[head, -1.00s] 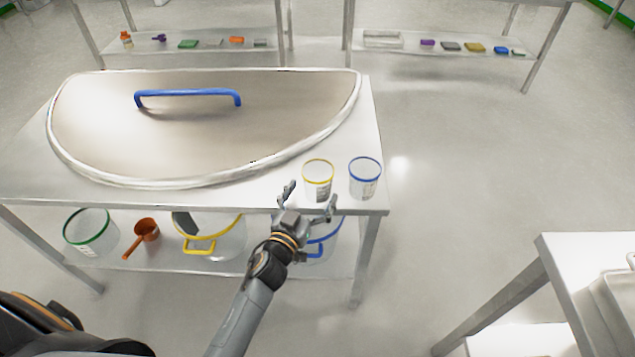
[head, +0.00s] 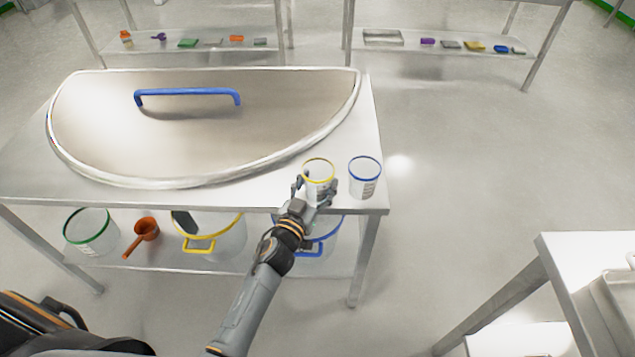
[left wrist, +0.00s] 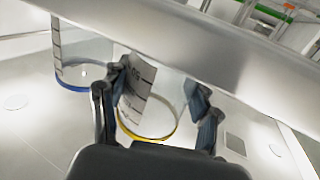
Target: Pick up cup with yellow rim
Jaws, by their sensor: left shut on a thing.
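The clear cup with the yellow rim (head: 318,172) stands upright on the table near its front right corner. My left gripper (head: 318,190) is shut on this cup, with one finger on each side of it. In the left wrist view the cup (left wrist: 150,100) shows between the two fingers (left wrist: 158,98), with dark print on its wall. The clear cup with the blue rim (head: 365,178) stands just to the right, close to the gripper's right finger. It also shows in the left wrist view (left wrist: 85,60) at the upper left. My right gripper is not in view.
A large half-round lid (head: 200,130) with a blue handle (head: 188,94) lies on the table (head: 372,130) left of the cups. Containers and an orange scoop (head: 146,228) are on the shelf below. Another table (head: 590,250) stands at the right, with free floor between.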

